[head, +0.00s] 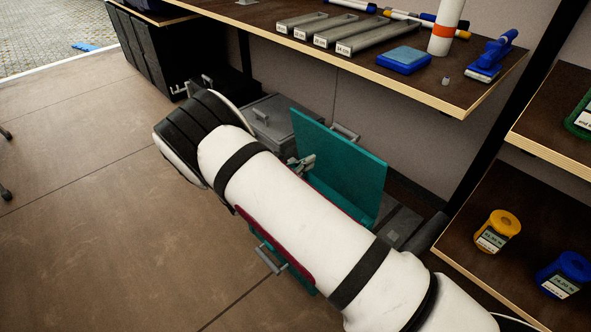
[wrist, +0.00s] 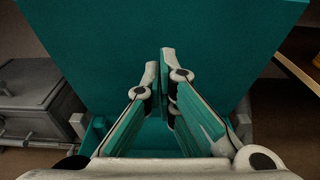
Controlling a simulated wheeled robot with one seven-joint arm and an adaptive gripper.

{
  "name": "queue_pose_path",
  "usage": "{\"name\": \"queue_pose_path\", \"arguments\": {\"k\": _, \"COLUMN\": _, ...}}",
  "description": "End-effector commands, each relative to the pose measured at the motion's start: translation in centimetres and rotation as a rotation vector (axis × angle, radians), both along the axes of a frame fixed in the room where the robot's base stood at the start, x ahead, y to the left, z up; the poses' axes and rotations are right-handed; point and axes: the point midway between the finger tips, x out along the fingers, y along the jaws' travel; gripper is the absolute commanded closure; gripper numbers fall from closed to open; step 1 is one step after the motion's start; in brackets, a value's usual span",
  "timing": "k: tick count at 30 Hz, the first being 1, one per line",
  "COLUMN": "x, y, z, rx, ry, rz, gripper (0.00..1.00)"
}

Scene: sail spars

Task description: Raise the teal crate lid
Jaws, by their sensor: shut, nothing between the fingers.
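The teal crate lid (head: 348,170) stands steeply raised on its hinge side, below the workbench. In the wrist view the lid (wrist: 160,25) fills the upper middle. The teal crate (head: 262,245) is mostly hidden behind my white arm; its front handle shows, and part of its rim and inside shows low in the wrist view (wrist: 97,135). My gripper (head: 305,164) is in front of the lid's inner face. In the wrist view my gripper (wrist: 160,80) has its fingertips close together with nothing held. I cannot tell whether they touch the lid.
A grey crate (head: 275,118) stands left of the teal one, and another dark grey box (head: 405,228) lies to its right. The workbench (head: 440,88) overhangs behind. A shelf with yellow (head: 497,230) and blue spools (head: 565,275) is at right.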

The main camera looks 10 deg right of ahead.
Motion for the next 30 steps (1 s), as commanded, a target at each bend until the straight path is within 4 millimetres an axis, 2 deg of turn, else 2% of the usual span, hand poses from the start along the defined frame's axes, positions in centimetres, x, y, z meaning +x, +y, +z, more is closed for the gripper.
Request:
{"name": "queue_pose_path", "arguments": {"k": 6, "x": 2.4, "y": -3.4, "z": -0.4, "rx": 0.002, "ry": -0.003, "rz": -0.003, "gripper": 1.0}}
{"name": "queue_pose_path", "arguments": {"k": 12, "x": 3.8, "y": -5.2, "z": 0.0, "rx": 0.002, "ry": -0.002, "rz": -0.001, "gripper": 1.0}}
{"name": "queue_pose_path", "arguments": {"k": 27, "x": 4.2, "y": -5.8, "z": 0.4, "rx": 0.004, "ry": -0.001, "rz": 0.0, "gripper": 1.0}}
{"name": "queue_pose_path", "arguments": {"k": 30, "x": 4.6, "y": -6.4, "z": 0.7, "rx": 0.023, "ry": 0.013, "rz": -0.003, "gripper": 1.0}}
